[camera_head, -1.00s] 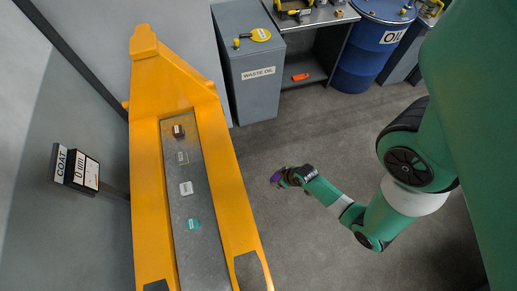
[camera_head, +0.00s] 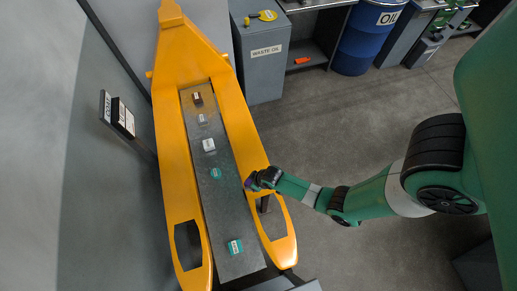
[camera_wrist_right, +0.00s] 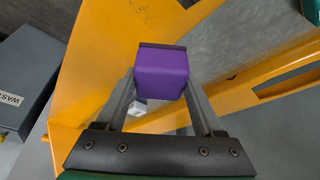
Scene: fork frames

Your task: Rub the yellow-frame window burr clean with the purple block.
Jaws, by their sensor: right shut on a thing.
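The yellow fork frame (camera_head: 239,124) stands left of centre in the head view, with a dark window opening in each prong near the lower end. One window (camera_head: 188,245) is in the left prong, the other (camera_head: 275,218) in the right prong. I cannot make out a burr on either. My right gripper (camera_head: 252,182) is shut on the purple block (camera_head: 247,184), at or over the right prong's edge, above its window. In the right wrist view the purple block (camera_wrist_right: 162,75) sits between the fingers, with yellow frame behind it. Contact cannot be told. My left gripper is out of view.
A grey plate between the prongs carries several small labelled pieces, among them a white one (camera_head: 208,145) and a teal one (camera_head: 235,246). A waste oil cabinet (camera_head: 262,70) and a blue oil drum (camera_head: 362,45) stand at the back. The floor right of the frame is clear.

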